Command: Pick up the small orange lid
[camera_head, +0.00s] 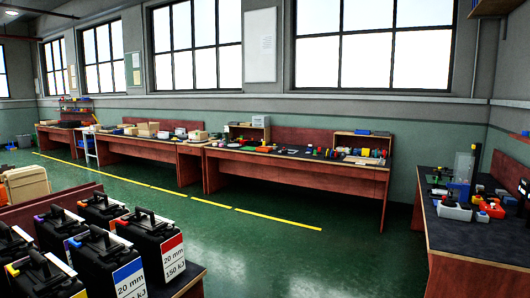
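I cannot make out a small orange lid with certainty. A red-orange item (491,208) lies on the dark-topped workbench (470,241) at the right, but it is too small to tell what it is. Several small coloured items (335,153) stand on the long workbench (290,165) by the back wall, also too small to name. Neither of my grippers shows in the head view.
Black cases (108,262) with white labels stand on a table at the lower left. A beige container (26,185) is behind them. The green floor (290,250) between the benches is clear, with a yellow line (213,203) along it.

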